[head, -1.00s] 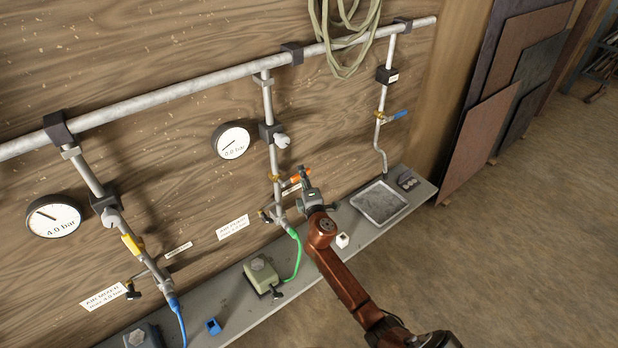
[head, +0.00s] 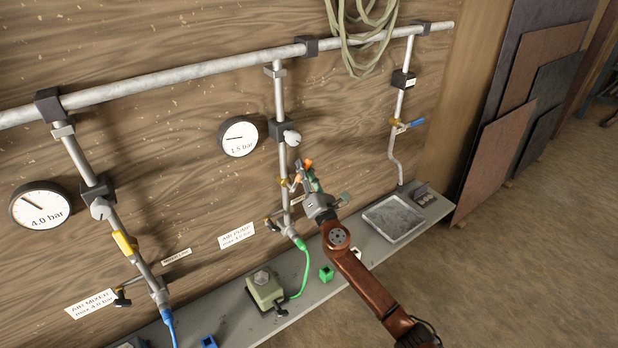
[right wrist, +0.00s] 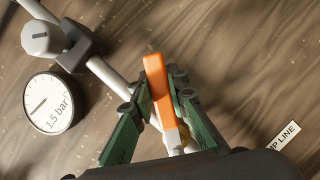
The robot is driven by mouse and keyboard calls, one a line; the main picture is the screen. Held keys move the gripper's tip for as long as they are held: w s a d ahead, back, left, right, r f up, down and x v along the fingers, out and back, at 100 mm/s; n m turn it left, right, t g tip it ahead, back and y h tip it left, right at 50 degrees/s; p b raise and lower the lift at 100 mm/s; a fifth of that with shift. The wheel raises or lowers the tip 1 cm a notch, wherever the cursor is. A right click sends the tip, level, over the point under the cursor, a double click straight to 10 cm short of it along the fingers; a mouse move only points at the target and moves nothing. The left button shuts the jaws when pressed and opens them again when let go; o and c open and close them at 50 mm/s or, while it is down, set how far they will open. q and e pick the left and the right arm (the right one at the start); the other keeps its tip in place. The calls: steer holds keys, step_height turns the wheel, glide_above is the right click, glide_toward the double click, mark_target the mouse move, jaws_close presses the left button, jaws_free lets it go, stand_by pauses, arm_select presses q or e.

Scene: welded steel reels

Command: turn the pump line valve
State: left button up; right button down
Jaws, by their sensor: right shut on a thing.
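The pump line valve has an orange handle (head: 308,162) on the middle vertical pipe (head: 280,105). My right gripper (head: 309,182) is at this handle. In the right wrist view, the handle (right wrist: 158,88) stands nearly upright between the two green fingers of the gripper (right wrist: 156,98), which is shut on it. The handle's far end sticks out past the fingertips. The valve body is partly hidden behind the handle and fingers. The pump gauge (head: 239,137) reads 1.5 bar, also in the right wrist view (right wrist: 53,103). My left gripper is not in view.
The left pipe has a yellow handle (head: 123,243) and a 4.0 bar gauge (head: 41,206). The right pipe has a blue handle (head: 416,123). Hoses hang above.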

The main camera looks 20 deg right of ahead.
steer(key=n+y+b, duration=0.1)
steer(key=a+n+y, duration=0.1)
steer(key=n, duration=0.1)
steer(key=a+n+b, duration=0.1)
steer(key=n, duration=0.1)
steer(key=shift+s+a+r+y+b, duration=0.1)
steer(key=shift+s+r+y+b, duration=0.2)
steer(key=shift+r+y, duration=0.1)
steer(key=shift+s+a+r+n+y+b, duration=0.15)
steer(key=shift+a+n+y+b, duration=0.45)
steer(key=shift+n, duration=0.75)
steer(key=shift+s+a+r+n+y+b, duration=0.1)
steer(key=shift+a+n+y+b, duration=0.45)
steer(key=shift+n, duration=0.8)
steer(key=shift+a, duration=0.1)
steer(key=c, duration=1.8)
jaws_free()
steer(key=shift+c, duration=0.2)
steer(key=v, duration=1.2)
